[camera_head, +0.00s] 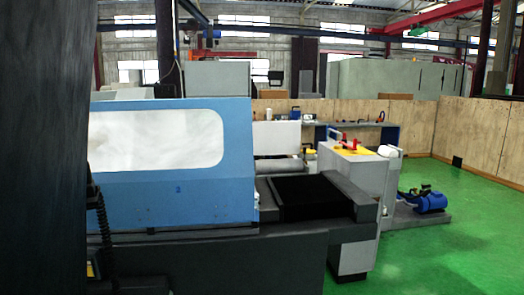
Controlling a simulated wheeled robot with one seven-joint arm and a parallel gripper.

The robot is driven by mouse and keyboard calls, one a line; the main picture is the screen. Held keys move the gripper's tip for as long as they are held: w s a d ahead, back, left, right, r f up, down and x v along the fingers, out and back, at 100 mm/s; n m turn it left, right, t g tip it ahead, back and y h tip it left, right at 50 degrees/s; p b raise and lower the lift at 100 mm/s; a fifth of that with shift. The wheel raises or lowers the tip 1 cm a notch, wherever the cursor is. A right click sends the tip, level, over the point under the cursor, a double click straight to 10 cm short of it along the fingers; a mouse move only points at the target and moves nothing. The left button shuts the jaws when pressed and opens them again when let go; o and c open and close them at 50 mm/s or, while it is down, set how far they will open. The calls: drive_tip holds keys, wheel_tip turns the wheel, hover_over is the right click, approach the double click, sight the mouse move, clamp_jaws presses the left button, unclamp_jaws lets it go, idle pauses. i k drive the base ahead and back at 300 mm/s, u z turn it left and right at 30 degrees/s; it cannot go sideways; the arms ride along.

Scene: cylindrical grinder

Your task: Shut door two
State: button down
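A blue machine door panel (120,195) with a large whitish rounded window (155,139) stands at left centre. It sits on the dark bed of the grinder (220,262). I see no label that tells whether this panel is door two. To its right, the machine's dark top surface (305,196) is uncovered. The panel's left end is hidden behind a large dark upright shape at the left edge. My gripper is not in view.
A grey cabinet (352,180) with red and yellow items on top stands right of the bed. A blue motor or pump (428,201) sits on a low base beyond it. The green floor (462,245) at right is clear, bounded by a wooden partition (475,135).

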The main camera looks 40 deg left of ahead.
sight(184, 135)
drive_tip(key=u, duration=1.2)
drive_tip(key=i, duration=1.7)
drive_tip(key=u, duration=1.45)
drive_tip(key=i, duration=0.6)
drive_tip(key=z, duration=2.1)
